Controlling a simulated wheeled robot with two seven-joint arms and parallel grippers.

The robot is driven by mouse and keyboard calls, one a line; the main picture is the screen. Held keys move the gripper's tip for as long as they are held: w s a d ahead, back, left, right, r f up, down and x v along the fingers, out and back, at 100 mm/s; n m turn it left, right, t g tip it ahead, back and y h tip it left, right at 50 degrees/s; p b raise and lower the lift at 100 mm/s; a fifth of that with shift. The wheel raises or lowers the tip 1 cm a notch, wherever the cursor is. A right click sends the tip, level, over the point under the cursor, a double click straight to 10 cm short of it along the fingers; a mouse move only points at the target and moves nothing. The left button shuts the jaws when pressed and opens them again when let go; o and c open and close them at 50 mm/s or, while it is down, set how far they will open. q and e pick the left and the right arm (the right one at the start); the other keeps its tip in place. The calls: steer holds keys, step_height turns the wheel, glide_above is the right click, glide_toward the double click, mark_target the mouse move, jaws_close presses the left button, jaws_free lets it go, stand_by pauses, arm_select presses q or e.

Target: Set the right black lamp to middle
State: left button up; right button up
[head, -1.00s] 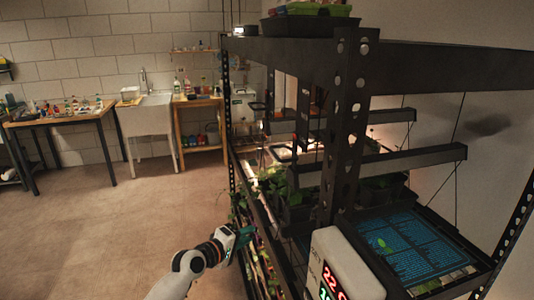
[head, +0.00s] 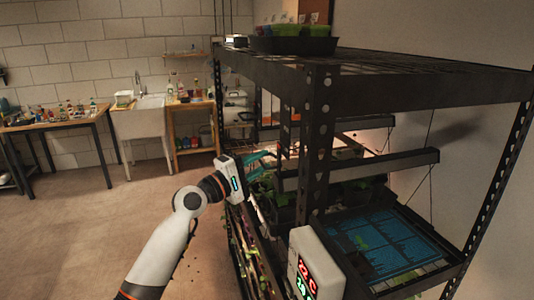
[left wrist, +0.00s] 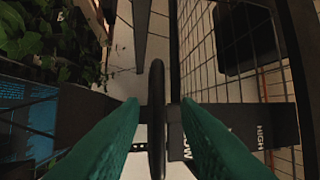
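Two dark bar-shaped lamps hang on thin cords under the rack's top shelf: a nearer one (head: 362,169) and a farther one (head: 365,123). I cannot tell for certain which is the right black lamp. My left gripper (head: 268,156) is raised at the rack's left side, near the nearer lamp's left end. In the left wrist view its green fingers (left wrist: 158,105) are apart, with a slim black upright handle (left wrist: 157,85) between them and gaps on both sides. Behind is a dark plate (left wrist: 230,122) lettered LOW and HIGH. My right gripper is out of view.
The black rack's post (head: 318,150) stands right of my gripper. A white box with a lit display (head: 308,262) is below it. Plants (head: 345,195) and a blue panel (head: 385,245) lie under the lamps. A black tray (head: 292,44) sits on top. Floor at left is clear.

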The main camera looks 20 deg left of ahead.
arm_select(q)
steer(key=x, duration=0.2)
steer(key=shift+w+d, duration=0.15)
steer(key=shift+w, duration=0.2)
steer(key=shift+c, duration=0.6)
jaws_close()
step_height(320, 180, up, 5)
steer(key=p, duration=0.4)
steer(key=shift+r, duration=0.15)
